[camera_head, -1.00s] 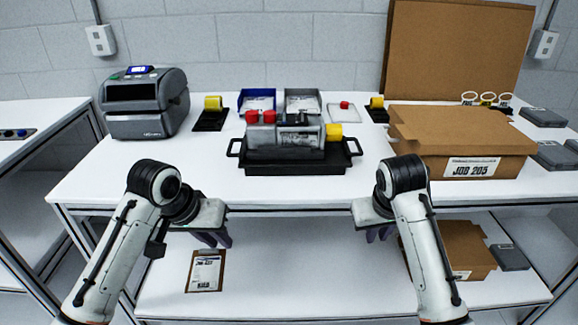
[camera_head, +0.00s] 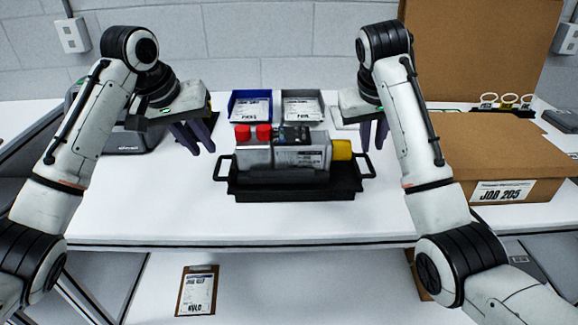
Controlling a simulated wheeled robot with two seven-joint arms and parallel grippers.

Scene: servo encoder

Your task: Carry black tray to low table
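The black tray (camera_head: 292,193) sits on the upper white table (camera_head: 150,212), with a handle at each end. A grey servo unit (camera_head: 255,156) with red caps and a yellow end lies in it. My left gripper (camera_head: 195,138) hangs above and to the left of the tray's left handle (camera_head: 222,167), fingers pointing down and apart from it. My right gripper (camera_head: 373,134) hangs above the right handle (camera_head: 366,166), not touching it. Both grippers look empty; the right fingers overlap in view, and the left fingers show a gap.
Blue (camera_head: 250,106) and grey (camera_head: 302,106) bins stand behind the tray. A cardboard box (camera_head: 500,150) marked JOB 205 is at the right, and a dark printer (camera_head: 125,142) is partly hidden by my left arm. A clipboard (camera_head: 197,290) lies on the lower shelf (camera_head: 250,285).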

